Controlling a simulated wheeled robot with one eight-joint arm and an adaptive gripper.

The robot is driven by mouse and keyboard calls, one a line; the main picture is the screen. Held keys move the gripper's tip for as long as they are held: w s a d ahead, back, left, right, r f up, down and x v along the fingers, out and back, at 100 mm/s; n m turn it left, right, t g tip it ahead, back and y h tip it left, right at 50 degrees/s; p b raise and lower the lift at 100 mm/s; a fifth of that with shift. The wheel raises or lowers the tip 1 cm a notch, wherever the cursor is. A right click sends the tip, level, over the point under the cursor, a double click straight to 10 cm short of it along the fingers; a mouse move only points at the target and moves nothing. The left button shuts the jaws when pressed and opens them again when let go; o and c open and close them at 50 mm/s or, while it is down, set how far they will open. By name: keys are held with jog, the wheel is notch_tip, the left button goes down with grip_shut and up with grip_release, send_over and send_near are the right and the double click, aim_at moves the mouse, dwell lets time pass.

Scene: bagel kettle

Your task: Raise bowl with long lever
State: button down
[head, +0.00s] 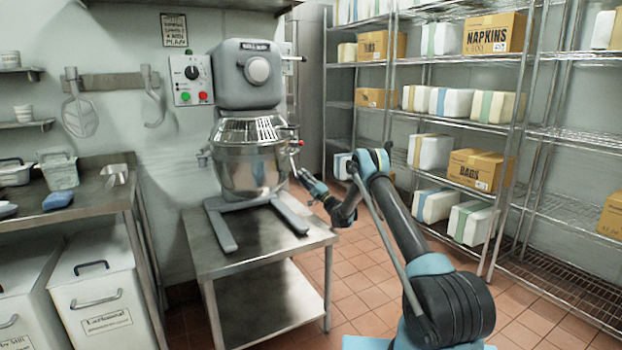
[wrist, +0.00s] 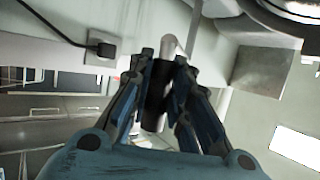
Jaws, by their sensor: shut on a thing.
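The steel mixing bowl (head: 236,174) sits under the grey stand mixer (head: 247,95), below its wire guard, on a steel table. My gripper (head: 299,172) is at the mixer's right side, close to the bowl. In the wrist view, my gripper (wrist: 160,88) is shut on the dark grip of the long lever (wrist: 156,95). A pale metal rod runs on from the grip beyond the fingers. In the head view, the lever's grip is too small to make out at my fingers.
The low steel table (head: 265,250) carries the mixer. A wire shelf rack (head: 505,150) with boxes stands at the right. A counter (head: 90,205) with white bins under it is at the left. Tiled floor is open between table and rack.

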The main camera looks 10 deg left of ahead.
jog(key=shift+w+d+f, duration=0.1)
jog(key=shift+w, duration=0.2)
jog(key=c, duration=1.8)
grip_release()
jog(key=shift+w+d, duration=0.1)
jog(key=shift+d, duration=0.05)
jog(key=o, duration=0.3)
jog(key=shift+w+d+f, duration=0.1)
jog(key=shift+w+f, duration=0.05)
jog(key=shift+f, duration=0.05)
jog(key=shift+o, duration=0.2)
jog(key=shift+d, duration=0.1)
jog(key=v, duration=1.2)
jog(key=shift+r, duration=0.15)
